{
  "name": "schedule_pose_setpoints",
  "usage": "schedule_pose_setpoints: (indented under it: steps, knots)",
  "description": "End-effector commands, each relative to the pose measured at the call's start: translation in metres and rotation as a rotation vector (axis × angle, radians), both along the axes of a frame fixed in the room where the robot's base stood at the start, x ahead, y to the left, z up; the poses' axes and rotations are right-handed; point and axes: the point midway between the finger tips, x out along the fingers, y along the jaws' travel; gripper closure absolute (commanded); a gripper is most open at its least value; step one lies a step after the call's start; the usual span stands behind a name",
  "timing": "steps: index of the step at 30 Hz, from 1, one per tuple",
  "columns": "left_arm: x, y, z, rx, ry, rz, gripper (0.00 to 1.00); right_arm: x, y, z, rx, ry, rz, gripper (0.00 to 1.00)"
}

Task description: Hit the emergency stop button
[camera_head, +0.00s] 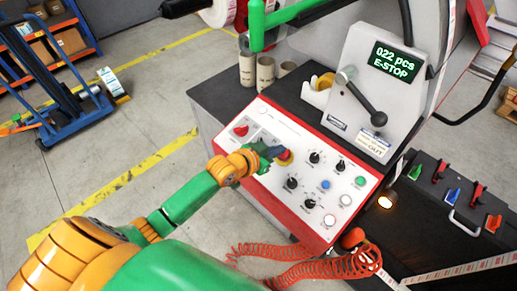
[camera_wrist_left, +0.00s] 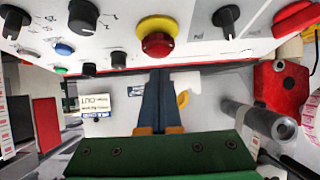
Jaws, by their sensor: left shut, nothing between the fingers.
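The emergency stop button (camera_head: 285,157) is a red mushroom head on a yellow collar, set in the white control panel (camera_head: 330,207). It shows large in the left wrist view (camera_wrist_left: 157,42). My left gripper (camera_head: 277,153) is shut and empty, its fingertips right at the button. In the left wrist view the closed dark fingers (camera_wrist_left: 158,72) point at the red head; I cannot tell whether they touch it. The display (camera_head: 396,63) above the panel reads "022 pcs" and "E-STOP" in green. My right gripper is not in view.
Black knobs (camera_head: 292,183) and coloured buttons sit close around on the panel. A black lever (camera_head: 372,110) juts out above it. A red coiled hose (camera_head: 300,262) hangs below the panel's front edge. Cardboard cores (camera_head: 265,73) stand behind.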

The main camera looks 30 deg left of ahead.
Motion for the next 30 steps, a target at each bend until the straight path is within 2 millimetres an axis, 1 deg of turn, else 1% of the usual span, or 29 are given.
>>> schedule_pose_setpoints:
  steps: [1, 2, 3, 9, 13, 18, 30]
  knots:
    - [0.002, 0.0, 0.027, 0.0, -0.008, 0.001, 1.0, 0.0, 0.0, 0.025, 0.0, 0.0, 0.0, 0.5]
    - [-0.007, 0.004, 0.019, 0.001, -0.008, 0.0, 1.0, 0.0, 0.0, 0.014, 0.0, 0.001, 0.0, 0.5]
    - [-0.016, 0.007, 0.022, 0.001, -0.009, 0.0, 1.0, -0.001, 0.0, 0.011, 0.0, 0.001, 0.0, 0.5]
    - [-0.053, 0.021, 0.045, 0.001, -0.011, 0.001, 1.0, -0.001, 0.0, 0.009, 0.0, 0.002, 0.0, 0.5]
    - [-0.069, 0.027, 0.056, -0.001, -0.014, 0.001, 1.0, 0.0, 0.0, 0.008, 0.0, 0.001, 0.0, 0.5]
    - [-0.078, 0.03, 0.063, -0.002, -0.015, 0.002, 1.0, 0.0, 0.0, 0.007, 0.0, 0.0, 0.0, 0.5]
    - [-0.078, 0.03, 0.064, -0.003, -0.017, 0.002, 1.0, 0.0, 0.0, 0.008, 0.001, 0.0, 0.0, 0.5]
